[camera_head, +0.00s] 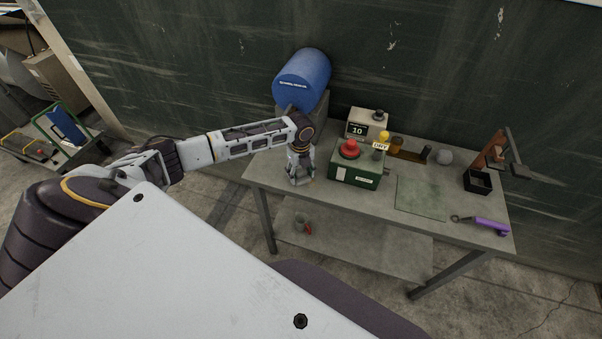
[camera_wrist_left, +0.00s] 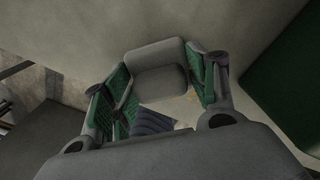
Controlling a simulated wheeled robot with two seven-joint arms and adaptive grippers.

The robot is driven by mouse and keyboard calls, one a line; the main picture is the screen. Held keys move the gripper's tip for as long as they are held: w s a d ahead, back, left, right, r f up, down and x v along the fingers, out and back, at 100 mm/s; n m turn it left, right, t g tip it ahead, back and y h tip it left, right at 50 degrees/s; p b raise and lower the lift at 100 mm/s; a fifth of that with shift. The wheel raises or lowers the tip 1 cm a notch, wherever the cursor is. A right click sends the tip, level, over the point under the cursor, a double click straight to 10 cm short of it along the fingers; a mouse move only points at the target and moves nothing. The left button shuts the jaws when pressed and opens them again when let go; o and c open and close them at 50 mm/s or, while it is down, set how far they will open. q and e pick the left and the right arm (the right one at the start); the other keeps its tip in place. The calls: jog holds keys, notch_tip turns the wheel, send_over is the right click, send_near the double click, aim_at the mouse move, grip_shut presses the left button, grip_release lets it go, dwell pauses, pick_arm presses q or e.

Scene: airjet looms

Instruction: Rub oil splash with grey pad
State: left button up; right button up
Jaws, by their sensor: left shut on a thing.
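My left gripper (camera_head: 299,180) points down at the left end of the grey table (camera_head: 330,207), left of the green box. In the left wrist view its green-lined fingers (camera_wrist_left: 160,72) are shut around a rounded grey block, the grey pad (camera_wrist_left: 158,54). The pad appears close to the tabletop; I cannot tell if it touches. Faint yellowish marks, perhaps the oil splash (camera_wrist_left: 192,94), show beside the right finger. A dark striped patch shows between the fingers, unclear what it is. In the head view the gripper hides the pad and the splash. My right gripper is out of view.
A green box (camera_head: 356,177) with a red button stands right of the gripper. Behind are a blue drum (camera_head: 302,79) and a counter box (camera_head: 366,122). A green mat (camera_head: 420,196), black bin (camera_head: 478,181) and purple-handled tool (camera_head: 487,225) lie to the right. A mug (camera_head: 302,222) is on the lower shelf.

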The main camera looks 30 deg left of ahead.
pick_arm(q)
jog(key=shift+r, duration=0.15)
jog(key=shift+r, duration=2.85)
jog(key=shift+r, duration=1.5)
jog(key=shift+f, duration=0.15)
jog(key=shift+f+b, duration=0.75)
jog(key=shift+f, duration=2.6)
jog(key=shift+f+b, duration=0.3)
jog(key=shift+f, duration=0.75)
jog(key=shift+d, duration=0.15)
